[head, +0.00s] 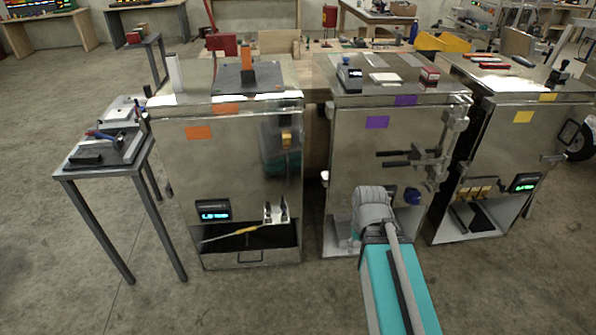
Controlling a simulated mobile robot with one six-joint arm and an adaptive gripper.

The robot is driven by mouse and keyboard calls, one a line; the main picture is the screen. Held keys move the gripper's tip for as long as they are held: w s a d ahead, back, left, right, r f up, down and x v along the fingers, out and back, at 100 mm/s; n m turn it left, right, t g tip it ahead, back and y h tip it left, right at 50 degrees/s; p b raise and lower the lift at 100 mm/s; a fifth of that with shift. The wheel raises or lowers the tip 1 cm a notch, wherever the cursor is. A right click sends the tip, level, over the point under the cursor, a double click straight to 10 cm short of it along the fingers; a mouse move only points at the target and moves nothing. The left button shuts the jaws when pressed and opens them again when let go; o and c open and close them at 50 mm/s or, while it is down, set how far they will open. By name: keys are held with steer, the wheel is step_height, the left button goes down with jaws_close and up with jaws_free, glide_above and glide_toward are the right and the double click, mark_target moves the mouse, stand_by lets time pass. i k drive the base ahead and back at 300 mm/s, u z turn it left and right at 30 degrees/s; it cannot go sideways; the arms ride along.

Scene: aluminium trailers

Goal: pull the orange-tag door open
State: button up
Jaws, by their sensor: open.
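The orange-tag door (228,165) is the upright metal front of the left cabinet. An orange tag (199,132) sits at its upper left, and another orange mark (227,109) is on the strip above. The door looks shut, flush with the cabinet front. A small yellow-orange fitting (286,138) is near its right edge, beside a dark blurred reflection. My arm rises from the bottom right in front of the purple-tag cabinet (345,155). My gripper does not show; the arm's grey joint ends the visible part, right of the orange-tag door.
Below the door, an open bay holds a yellow-handled tool (230,235) and a pale two-pronged piece (275,212). A side table (70,165) with tools stands close at left. A yellow-tag cabinet (525,140) stands at right. The floor in front of the left cabinet is clear.

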mark_target(244, 154)
steer(key=z, duration=0.5)
steer(key=k, duration=0.85)
steer(key=u, duration=0.75)
steer(key=i, duration=1)
